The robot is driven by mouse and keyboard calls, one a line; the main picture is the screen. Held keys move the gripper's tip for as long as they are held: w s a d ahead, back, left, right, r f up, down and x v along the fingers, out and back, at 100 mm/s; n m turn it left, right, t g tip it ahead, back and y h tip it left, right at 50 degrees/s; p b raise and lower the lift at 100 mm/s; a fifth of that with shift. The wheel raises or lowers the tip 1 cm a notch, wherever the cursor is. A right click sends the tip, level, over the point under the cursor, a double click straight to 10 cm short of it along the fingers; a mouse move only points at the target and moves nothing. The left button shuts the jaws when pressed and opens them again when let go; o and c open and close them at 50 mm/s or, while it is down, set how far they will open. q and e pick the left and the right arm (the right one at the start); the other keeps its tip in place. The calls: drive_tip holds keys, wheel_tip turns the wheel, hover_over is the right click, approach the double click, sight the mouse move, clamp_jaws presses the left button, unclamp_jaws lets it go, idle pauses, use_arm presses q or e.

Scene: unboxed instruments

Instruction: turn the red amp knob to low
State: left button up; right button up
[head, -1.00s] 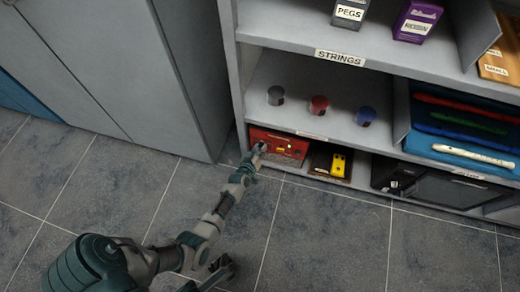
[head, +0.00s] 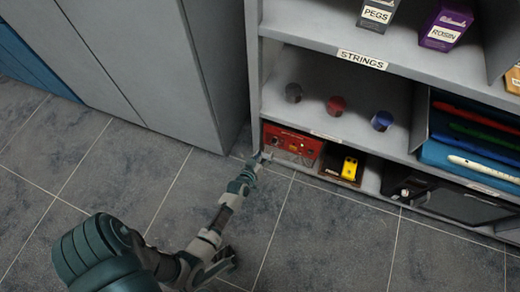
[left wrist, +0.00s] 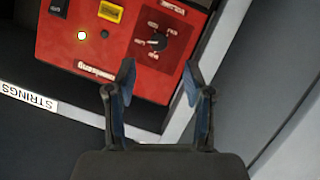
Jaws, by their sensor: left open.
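The red amp (head: 285,139) stands on the bottom shelf at its left end. In the left wrist view the amp's red face (left wrist: 65,45) looks upside down. Its dark round knob (left wrist: 158,43) has a white pointer mark aimed roughly left in that picture, with small labels around it too blurred to read. My left gripper (head: 263,157) is near the amp's lower left corner. In the left wrist view the left gripper (left wrist: 158,80) is open and empty, its fingertips apart from the knob, which lies beyond the gap.
The amp also carries a yellow switch (left wrist: 110,12) and a lit lamp (left wrist: 82,36). A yellow pedal (head: 349,167) stands right of it. Grey, red (head: 336,105) and blue pots stand on the shelf above. A grey cabinet (head: 150,70) is at left; the floor is clear.

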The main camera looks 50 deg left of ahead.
use_arm(q)
drive_tip(key=v, duration=0.4)
idle(0.3)
